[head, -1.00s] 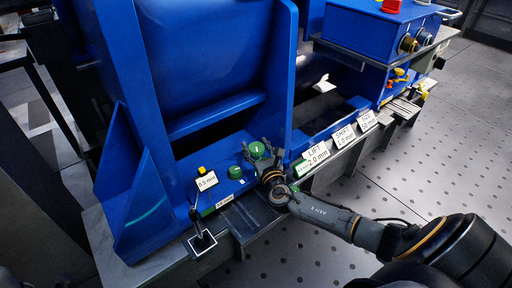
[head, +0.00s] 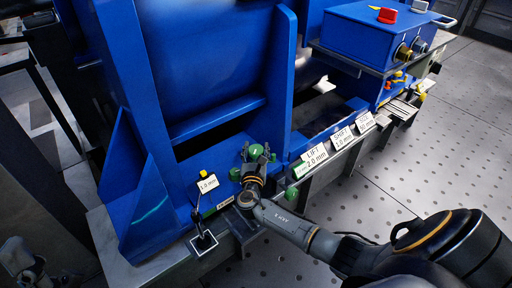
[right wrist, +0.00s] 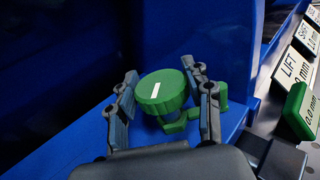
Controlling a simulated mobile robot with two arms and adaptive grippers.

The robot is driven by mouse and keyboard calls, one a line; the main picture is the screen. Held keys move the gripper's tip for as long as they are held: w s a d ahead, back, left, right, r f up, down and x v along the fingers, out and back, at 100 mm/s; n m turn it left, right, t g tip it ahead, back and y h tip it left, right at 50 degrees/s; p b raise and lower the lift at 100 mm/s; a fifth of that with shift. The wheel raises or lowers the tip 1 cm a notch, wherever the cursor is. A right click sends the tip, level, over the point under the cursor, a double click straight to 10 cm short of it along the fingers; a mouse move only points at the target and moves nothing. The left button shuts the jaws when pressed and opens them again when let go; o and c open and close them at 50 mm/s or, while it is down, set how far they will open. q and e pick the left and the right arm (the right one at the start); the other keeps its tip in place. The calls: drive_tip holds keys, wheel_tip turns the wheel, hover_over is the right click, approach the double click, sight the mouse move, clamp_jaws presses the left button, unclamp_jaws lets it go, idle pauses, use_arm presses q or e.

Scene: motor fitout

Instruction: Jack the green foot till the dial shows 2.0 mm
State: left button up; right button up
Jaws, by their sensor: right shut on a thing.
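The green foot's round knob (head: 256,151), with a white mark on top, stands on the blue base. My right gripper (head: 257,157) is shut on this knob. In the right wrist view the knob (right wrist: 162,92) sits between the fingers (right wrist: 160,98), its white mark slanting. The small dial readout (head: 208,184) with a yellow top stands to the left and seems to read 1.0 mm; the digits are small. A grey gripper-like part, seemingly my left gripper (head: 20,258), shows at the lower left edge; its jaws are unclear.
A second green knob (head: 235,174) stands close left of the gripper. The LIFT card (head: 314,156) reads 2.0 mm; the SHIFT card (head: 342,138) stands behind it. A blue control box (head: 372,37) with a red button is at upper right. Perforated floor (head: 400,200) is open at right.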

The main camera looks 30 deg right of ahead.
drive_tip(key=shift+m+g+h, duration=1.3)
drive_tip(key=shift+g+h, duration=0.1)
drive_tip(key=shift+h, duration=0.1)
drive_tip(key=o, duration=1.2)
drive_tip(key=v, duration=1.2)
